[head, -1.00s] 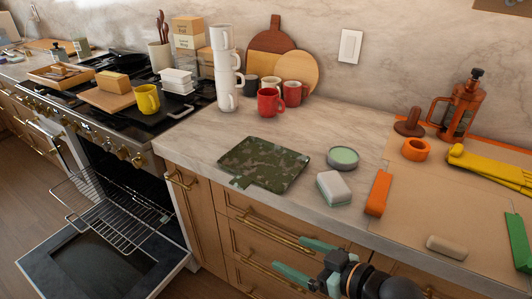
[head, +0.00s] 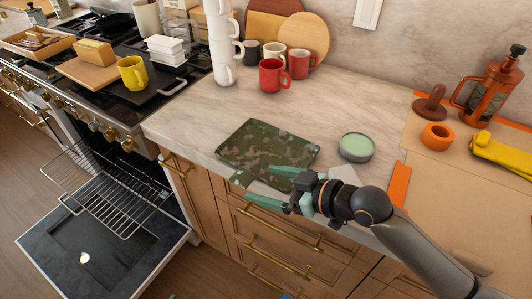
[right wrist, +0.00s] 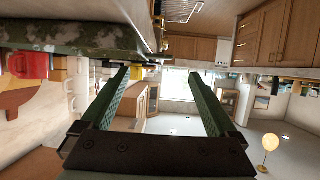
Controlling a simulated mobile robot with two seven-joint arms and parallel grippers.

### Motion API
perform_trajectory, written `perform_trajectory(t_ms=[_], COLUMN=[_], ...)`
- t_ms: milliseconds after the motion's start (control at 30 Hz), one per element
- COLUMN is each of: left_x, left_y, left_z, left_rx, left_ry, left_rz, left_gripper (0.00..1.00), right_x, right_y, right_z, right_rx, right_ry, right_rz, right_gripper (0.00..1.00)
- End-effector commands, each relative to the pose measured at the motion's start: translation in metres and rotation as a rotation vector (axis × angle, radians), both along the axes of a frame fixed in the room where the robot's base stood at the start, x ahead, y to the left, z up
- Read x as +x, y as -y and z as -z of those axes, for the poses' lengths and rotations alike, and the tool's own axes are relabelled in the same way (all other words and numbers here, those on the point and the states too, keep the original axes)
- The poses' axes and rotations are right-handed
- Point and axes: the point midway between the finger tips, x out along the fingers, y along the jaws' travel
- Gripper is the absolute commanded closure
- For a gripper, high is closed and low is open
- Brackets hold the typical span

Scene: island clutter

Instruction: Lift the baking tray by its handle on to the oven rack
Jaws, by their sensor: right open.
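The baking tray (head: 265,146) is a flat dark green camouflage-patterned slab on the marble counter near its front edge. Its small handle tab (head: 240,179) sticks out past the counter edge at the front left. My right gripper (head: 259,184) is open and empty at the front edge, its green fingers pointing left towards the handle. In the right wrist view, the spread fingers (right wrist: 160,76) have nothing between them, and the tray (right wrist: 85,38) shows at top left. The oven rack (head: 108,195) is a wire grid pulled out above the open oven door. My left gripper is not in view.
A green-lidded round tin (head: 356,147) stands right of the tray. Red mugs (head: 273,76) and a white cup stack (head: 222,45) stand behind it. The open oven door (head: 100,240) juts out low at left. Orange and yellow items lie at right.

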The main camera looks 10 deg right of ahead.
Motion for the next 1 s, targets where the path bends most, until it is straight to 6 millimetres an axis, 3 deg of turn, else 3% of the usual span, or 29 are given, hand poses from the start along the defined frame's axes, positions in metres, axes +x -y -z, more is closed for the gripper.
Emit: perform_trajectory(t_ms=[600,867,1000], left_x=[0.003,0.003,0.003], left_y=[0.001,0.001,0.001], left_z=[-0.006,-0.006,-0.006], left_rx=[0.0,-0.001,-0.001], left_ry=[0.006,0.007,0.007], left_rz=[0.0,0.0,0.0], left_gripper=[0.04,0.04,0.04], right_x=[0.039,0.04,0.04], right_y=[-0.041,-0.043,-0.043], right_z=[0.026,0.028,0.028], right_rx=[0.001,-0.001,-0.001], right_ry=[0.001,0.001,0.001], right_rz=[0.0,-0.001,0.0], right_gripper=[0.06,0.06,0.18])
